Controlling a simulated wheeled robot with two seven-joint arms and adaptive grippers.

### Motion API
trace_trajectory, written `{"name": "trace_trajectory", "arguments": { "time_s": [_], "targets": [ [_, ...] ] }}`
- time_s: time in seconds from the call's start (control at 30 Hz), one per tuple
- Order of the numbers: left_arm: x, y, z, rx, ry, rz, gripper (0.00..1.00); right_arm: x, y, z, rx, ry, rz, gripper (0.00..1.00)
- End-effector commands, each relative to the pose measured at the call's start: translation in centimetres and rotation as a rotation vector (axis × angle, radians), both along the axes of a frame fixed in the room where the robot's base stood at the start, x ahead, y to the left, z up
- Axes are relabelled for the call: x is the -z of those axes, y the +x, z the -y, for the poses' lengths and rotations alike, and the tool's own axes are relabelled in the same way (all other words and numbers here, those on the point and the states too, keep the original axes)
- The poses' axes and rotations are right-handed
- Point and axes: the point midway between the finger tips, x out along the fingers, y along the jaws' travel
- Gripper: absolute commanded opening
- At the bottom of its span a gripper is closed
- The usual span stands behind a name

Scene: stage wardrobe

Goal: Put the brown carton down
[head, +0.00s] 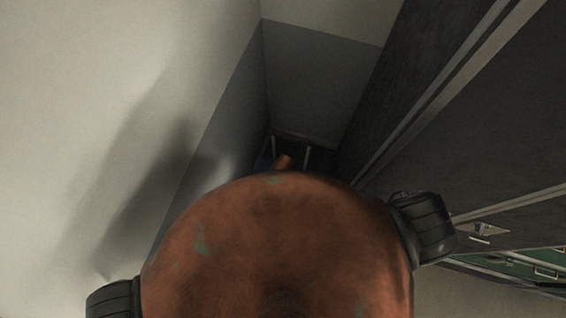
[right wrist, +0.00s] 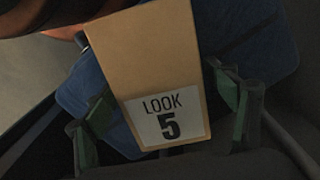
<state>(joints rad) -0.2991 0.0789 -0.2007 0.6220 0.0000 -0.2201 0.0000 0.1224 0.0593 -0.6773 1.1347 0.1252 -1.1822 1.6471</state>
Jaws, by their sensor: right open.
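The brown carton (right wrist: 155,62) fills the middle of the right wrist view, with a white label reading "LOOK 5" towards the camera. It appears tilted in the picture and lies over a blue padded-looking surface (right wrist: 270,45). My right gripper (right wrist: 163,98) is open, with a green-padded finger on each side of the carton. A gap shows beside the right finger; contact on the left is hard to tell. The carton is hidden in the head view behind my own orange body. My left gripper is in neither view.
In the head view a pale and grey wall (head: 130,110) stands close on the left. Dark cabinet-like panels (head: 470,120) stand on the right.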

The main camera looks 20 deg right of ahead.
Motion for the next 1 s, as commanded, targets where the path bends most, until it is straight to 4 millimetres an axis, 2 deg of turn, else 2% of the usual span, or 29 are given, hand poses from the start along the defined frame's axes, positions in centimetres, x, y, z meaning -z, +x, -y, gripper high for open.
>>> {"name": "trace_trajectory", "arguments": {
  "time_s": [0.17,0.4,0.6,0.8,1.0],
  "targets": [
    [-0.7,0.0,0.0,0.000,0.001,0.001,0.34,-1.8,0.0,-0.1,0.001,0.003,0.001,0.79],
    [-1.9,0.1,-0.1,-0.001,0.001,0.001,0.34,-6.8,0.0,-0.1,0.002,0.004,0.002,0.79],
    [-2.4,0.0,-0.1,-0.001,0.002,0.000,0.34,-10.4,0.0,-0.2,0.001,0.004,0.002,0.79],
    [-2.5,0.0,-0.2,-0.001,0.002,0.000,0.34,-12.1,0.0,0.0,0.000,0.001,-0.001,0.79],
    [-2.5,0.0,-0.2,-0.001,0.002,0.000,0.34,-12.3,0.0,0.0,-0.001,0.000,0.000,0.79]
  ]
}}
